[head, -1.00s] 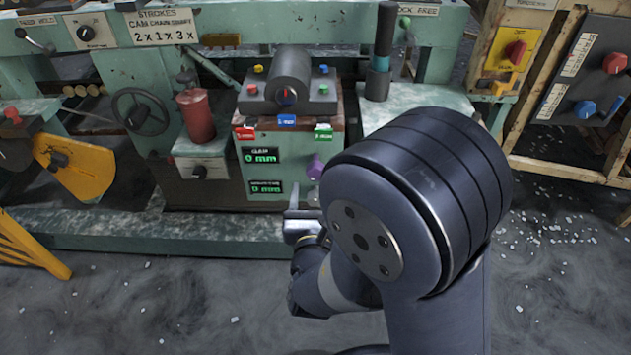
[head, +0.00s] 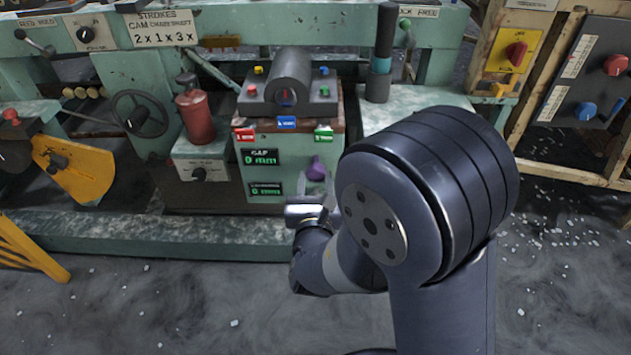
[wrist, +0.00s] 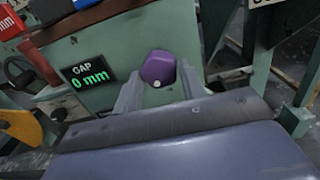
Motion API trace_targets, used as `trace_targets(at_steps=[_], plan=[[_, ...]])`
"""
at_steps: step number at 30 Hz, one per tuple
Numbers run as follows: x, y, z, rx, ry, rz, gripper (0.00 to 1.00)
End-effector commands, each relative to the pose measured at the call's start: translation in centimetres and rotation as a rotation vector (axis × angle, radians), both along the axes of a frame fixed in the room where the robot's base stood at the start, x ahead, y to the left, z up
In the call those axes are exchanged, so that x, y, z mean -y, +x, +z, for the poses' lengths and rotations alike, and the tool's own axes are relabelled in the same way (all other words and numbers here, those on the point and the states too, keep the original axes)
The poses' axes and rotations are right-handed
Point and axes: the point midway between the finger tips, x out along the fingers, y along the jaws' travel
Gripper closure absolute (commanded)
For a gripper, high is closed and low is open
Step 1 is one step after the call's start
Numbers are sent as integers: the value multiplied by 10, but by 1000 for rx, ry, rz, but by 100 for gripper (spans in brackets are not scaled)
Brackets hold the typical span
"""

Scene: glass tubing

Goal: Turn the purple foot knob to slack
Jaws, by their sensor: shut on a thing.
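The purple foot knob (head: 316,168) sits on the front of the green machine cabinet (head: 270,143), right of the GAP display. In the wrist view the purple knob (wrist: 158,69) shows a small white dot on its lower face. My gripper (wrist: 157,88) is shut on the knob, with one grey finger on each side of it. In the head view my gripper (head: 318,186) reaches up to the knob from below, and my arm partly hides the cabinet's right side.
The GAP display (head: 262,157) reads 0 mm, with a second green display (head: 266,189) below it. Red, blue and green tags (head: 286,122) line the cabinet's top edge. A red cylinder (head: 195,115) and a handwheel (head: 140,114) stand to the left. The floor in front is open.

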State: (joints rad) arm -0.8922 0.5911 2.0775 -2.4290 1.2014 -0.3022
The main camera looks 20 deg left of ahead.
Motion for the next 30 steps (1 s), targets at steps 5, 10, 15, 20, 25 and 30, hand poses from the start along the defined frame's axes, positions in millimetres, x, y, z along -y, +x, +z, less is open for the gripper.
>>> trace_targets(at_steps=[5,10,15,20,25,30], plan=[[0,0,0,0,0,1,83],[0,0,-2,-6,29,1,84],[-1,0,-3,-28,125,0,84],[-1,0,-1,-40,169,-1,84],[-1,0,0,-41,171,-1,84],[-1,0,0,-41,170,-1,55]])
